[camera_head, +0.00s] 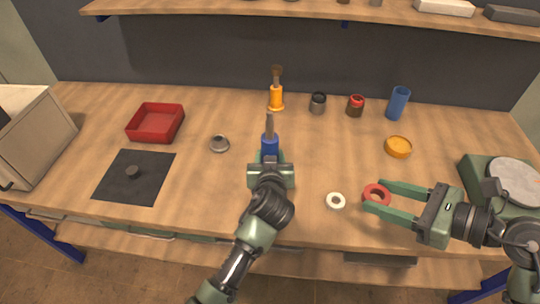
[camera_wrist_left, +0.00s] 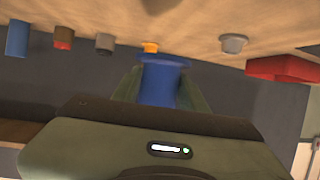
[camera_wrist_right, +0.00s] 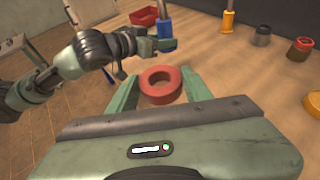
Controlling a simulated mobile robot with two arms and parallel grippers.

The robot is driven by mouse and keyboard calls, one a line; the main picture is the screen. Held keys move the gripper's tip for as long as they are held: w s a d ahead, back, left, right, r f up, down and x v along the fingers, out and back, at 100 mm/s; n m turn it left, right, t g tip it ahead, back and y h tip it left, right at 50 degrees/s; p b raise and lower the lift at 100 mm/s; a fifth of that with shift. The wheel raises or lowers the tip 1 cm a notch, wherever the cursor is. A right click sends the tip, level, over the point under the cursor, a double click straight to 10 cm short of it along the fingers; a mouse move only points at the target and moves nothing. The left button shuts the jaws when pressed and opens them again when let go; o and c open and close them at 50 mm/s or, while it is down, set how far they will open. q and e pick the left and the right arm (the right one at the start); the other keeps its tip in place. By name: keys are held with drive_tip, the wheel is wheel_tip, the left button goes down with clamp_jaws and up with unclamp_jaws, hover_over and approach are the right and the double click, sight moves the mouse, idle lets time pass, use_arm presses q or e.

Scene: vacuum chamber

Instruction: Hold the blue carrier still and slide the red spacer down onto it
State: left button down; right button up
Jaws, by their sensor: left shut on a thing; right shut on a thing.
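The blue carrier (camera_head: 269,145) stands on the table with a thin brownish rod rising from its top. My left gripper (camera_head: 270,158) is shut around it from the front. In the left wrist view the blue carrier (camera_wrist_left: 160,82) sits between both fingers. The red spacer (camera_head: 370,189) is a thick ring. My right gripper (camera_head: 374,194) is shut on it, to the right of the carrier and apart from it. In the right wrist view the red spacer (camera_wrist_right: 150,76) sits between the fingertips with its hole visible.
A white ring (camera_head: 336,201) lies left of the red spacer. An orange holder (camera_head: 276,98) with a rod stands behind the carrier. A grey cup (camera_head: 219,143), red tray (camera_head: 155,122) and dark mat (camera_head: 118,187) are left. Small containers and a blue cylinder (camera_head: 398,103) stand back right.

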use_arm(q)
drive_tip(key=shift+f+b, duration=3.3)
drive_tip(key=shift+f, duration=0.65)
drive_tip(key=shift+s+d+f+b, duration=0.1)
drive_tip(key=shift+d+f+b, duration=0.05)
drive_tip(key=shift+f+b, duration=0.65)
